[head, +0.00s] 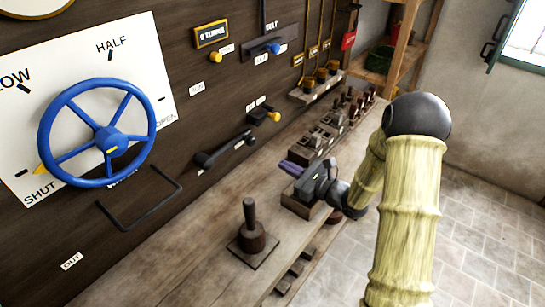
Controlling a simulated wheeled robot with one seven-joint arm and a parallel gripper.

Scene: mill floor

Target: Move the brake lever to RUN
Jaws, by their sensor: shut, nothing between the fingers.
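A black lever (224,149) is mounted low on the dark wall panel, its thick end to the lower left. A small white label (197,88) that seems to read RUN is above it and to the left. No legible label names the brake, so I cannot tell for certain that this is the brake lever. My gripper (292,164) has purple fingers and is shut and empty. It is to the right of the black lever, apart from it, over the bench near some dark boxes.
A blue handwheel (109,140) and a bent black bar (141,215) are at the left. A dark upright handle on a base (251,234) stands on the wooden bench (190,270). Open floor is at the right.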

